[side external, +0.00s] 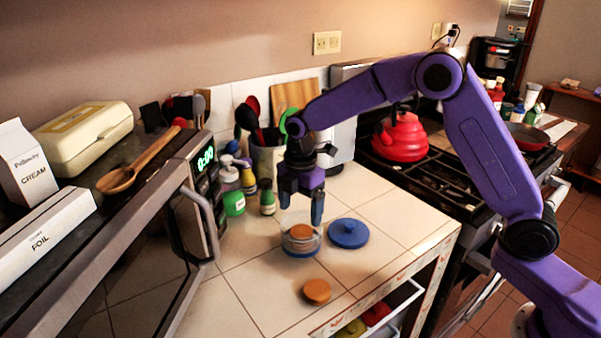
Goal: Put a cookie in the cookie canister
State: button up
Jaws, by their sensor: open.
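A small clear canister (300,248) with a blue base stands on the tiled counter. A round brown cookie (301,231) shows at its top; I cannot tell if it lies inside or at the rim. A blue lid with a knob (348,233) lies on the counter just right of the canister. A second brown cookie (317,291) lies on the tiles in front of the canister, near the counter's front edge. My gripper (301,205) points down above the canister, fingers apart, with nothing between them.
A microwave (150,240) stands at left with its handle near the work area. Bottles (235,203) and a utensil crock (267,160) stand behind the canister. A red kettle (400,138) sits on the stove at right. An open drawer (395,305) is below the counter edge.

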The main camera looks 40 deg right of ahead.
notch_tip(320, 180, up, 16)
jog(key=shift+r, duration=0.15)
dwell(0.3)
dwell(0.5)
jog(key=s+d+f+m, duration=0.2)
jog(key=s+d+f, duration=0.1)
jog(key=s, duration=0.9)
jog(key=s+d+f+m, duration=0.3)
jog(key=s, duration=0.8)
jog(key=s+d+f+m, duration=0.3)
jog(key=s+d+f, duration=0.1)
jog(key=s, duration=0.8)
jog(key=shift+s, duration=0.3)
